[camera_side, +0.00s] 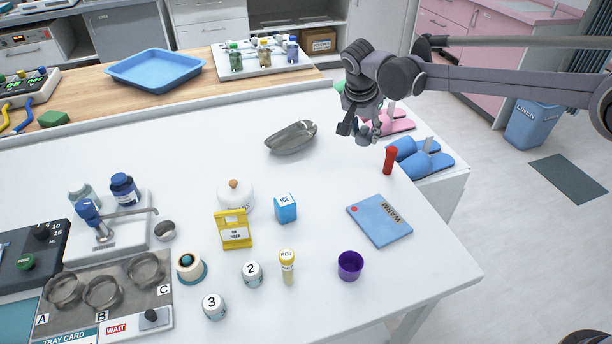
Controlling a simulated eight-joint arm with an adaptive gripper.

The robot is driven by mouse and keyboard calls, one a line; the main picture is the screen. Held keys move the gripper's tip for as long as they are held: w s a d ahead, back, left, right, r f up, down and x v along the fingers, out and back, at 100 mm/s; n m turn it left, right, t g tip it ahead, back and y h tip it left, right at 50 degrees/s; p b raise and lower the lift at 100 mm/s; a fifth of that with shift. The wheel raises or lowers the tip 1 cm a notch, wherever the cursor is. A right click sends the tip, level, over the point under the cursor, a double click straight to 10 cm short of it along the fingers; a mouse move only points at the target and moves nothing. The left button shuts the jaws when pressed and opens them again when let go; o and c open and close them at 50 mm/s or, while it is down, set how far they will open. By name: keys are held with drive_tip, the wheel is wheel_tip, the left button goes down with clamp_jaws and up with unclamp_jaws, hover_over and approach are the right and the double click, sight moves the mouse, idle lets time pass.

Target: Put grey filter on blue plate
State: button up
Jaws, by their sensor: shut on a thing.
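My gripper (358,127) is at the right back of the white table, above its surface. It is shut on a small grey thing (369,134), which appears to be the grey filter; the fingers hide part of it.
A grey metal dish (291,138) lies left of my gripper. A bottle rack (264,66) stands right of the tray.

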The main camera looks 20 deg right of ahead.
drive_tip(key=s+d+m, duration=0.1)
drive_tip(key=s+d, duration=0.3)
drive_tip(key=s, duration=0.5)
drive_tip(key=s+d+m, duration=0.1)
drive_tip(key=s+d, duration=0.4)
drive_tip(key=s, duration=0.4)
hover_over(383, 214)
drive_tip(key=a, duration=0.1)
drive_tip(key=shift+g+h, duration=0.3)
drive_tip(key=shift+g, duration=0.1)
drive_tip(key=f, duration=0.6)
drive_tip(key=shift+s+a, duration=0.2)
drive_tip(key=shift+s, duration=0.2)
drive_tip(key=shift+f, duration=1.95)
drive_tip(key=shift+f, duration=0.15)
drive_tip(key=o, duration=0.9)
drive_tip(key=shift+o, duration=0.2)
